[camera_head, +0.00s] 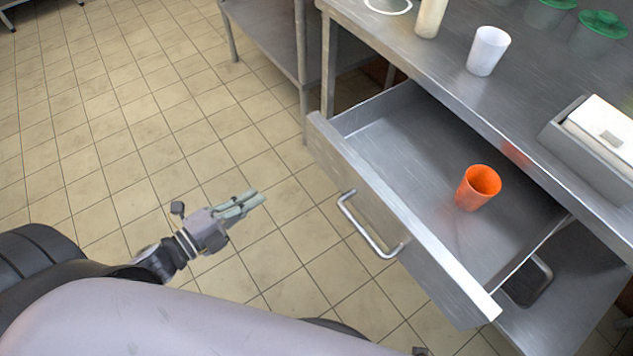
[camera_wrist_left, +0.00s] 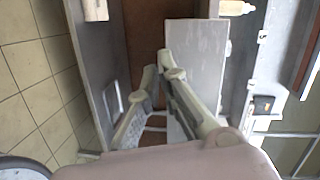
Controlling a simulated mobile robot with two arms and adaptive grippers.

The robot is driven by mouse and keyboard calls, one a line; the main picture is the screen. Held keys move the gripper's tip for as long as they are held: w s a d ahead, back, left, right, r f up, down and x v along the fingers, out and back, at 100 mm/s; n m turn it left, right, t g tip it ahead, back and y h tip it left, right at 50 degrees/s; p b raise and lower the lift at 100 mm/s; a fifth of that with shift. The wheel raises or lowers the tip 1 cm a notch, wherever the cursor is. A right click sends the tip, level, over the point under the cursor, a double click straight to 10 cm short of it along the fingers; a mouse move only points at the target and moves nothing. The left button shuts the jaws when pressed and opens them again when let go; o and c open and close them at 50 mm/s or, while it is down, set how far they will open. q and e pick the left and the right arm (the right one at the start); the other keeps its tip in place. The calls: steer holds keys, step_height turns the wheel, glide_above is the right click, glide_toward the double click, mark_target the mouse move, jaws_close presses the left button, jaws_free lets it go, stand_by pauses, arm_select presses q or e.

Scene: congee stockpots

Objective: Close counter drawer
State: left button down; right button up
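The counter drawer (camera_head: 375,205) stands pulled out from under the steel counter in the head view. Its front has a bar handle (camera_head: 372,228). An orange cup (camera_head: 478,187) stands inside it, toward the right. My left gripper (camera_head: 250,202) is left of the drawer front, apart from the handle, over the tiled floor. Its two fingers lie close together with nothing between them. In the left wrist view the fingertips (camera_wrist_left: 161,74) come together in front of grey metal panels. My right gripper is not in view.
The counter top (camera_head: 545,75) holds a white cup (camera_head: 488,50), a cream bottle (camera_head: 430,16), green-lidded containers (camera_head: 603,24) and a grey box with a white lid (camera_head: 605,130). A steel shelf table (camera_head: 265,35) stands behind. The floor left of the drawer is clear.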

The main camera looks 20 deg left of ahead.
arm_select(q)
steer(key=s+d+r+m+h+b, duration=0.1)
steer(key=s+d+r+m+h, duration=0.15)
steer(key=d+r+m, duration=0.2)
glide_toward(332, 162)
steer(key=shift+n+h, duration=0.25)
steer(key=shift+n, duration=0.1)
steer(key=x, duration=0.6)
steer(key=shift+a, duration=0.1)
steer(key=shift+w+d+f, duration=0.1)
steer(key=shift+w+d, duration=0.35)
steer(key=shift+w, duration=0.05)
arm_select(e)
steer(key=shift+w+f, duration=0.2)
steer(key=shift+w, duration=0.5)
